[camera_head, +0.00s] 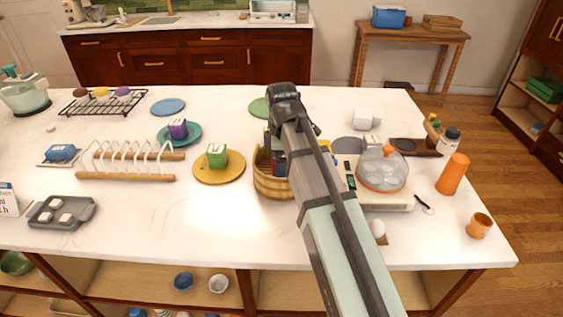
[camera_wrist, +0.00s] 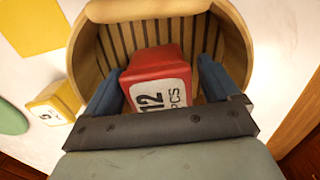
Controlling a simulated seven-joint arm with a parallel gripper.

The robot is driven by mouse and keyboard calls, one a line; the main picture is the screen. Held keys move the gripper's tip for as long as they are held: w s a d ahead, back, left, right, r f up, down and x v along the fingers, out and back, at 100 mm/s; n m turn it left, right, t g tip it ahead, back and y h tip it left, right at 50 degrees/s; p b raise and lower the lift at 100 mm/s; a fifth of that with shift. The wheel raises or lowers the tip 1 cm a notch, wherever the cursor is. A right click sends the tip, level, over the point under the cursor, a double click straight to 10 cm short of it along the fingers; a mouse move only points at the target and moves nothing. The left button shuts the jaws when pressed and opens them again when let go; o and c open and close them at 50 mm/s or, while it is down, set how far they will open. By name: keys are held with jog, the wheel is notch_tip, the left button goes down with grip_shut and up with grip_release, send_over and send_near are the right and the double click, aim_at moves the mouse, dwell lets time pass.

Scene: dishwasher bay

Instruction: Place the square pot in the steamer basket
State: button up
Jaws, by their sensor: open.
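The square pot (camera_wrist: 158,85) is a red block-like piece with a white label reading "12 PCS". In the wrist view it is inside the round wooden steamer basket (camera_wrist: 88,50), slightly turned, above its slatted floor. I cannot tell whether it rests on that floor. My gripper (camera_wrist: 160,72) is open and reaches into the basket, with one blue finger on each side of the pot. Whether the fingers touch it is unclear. In the head view, my arm covers much of the basket (camera_head: 272,187), and only a little red shows inside.
A green block (camera_head: 217,156) on a yellow plate (camera_head: 218,174) and a white rack (camera_head: 125,165) stand left of the basket. A glass-lidded pan (camera_head: 381,170) and an orange bottle (camera_head: 453,174) stand right. The counter's front left-centre is clear.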

jog(key=shift+r, duration=3.9)
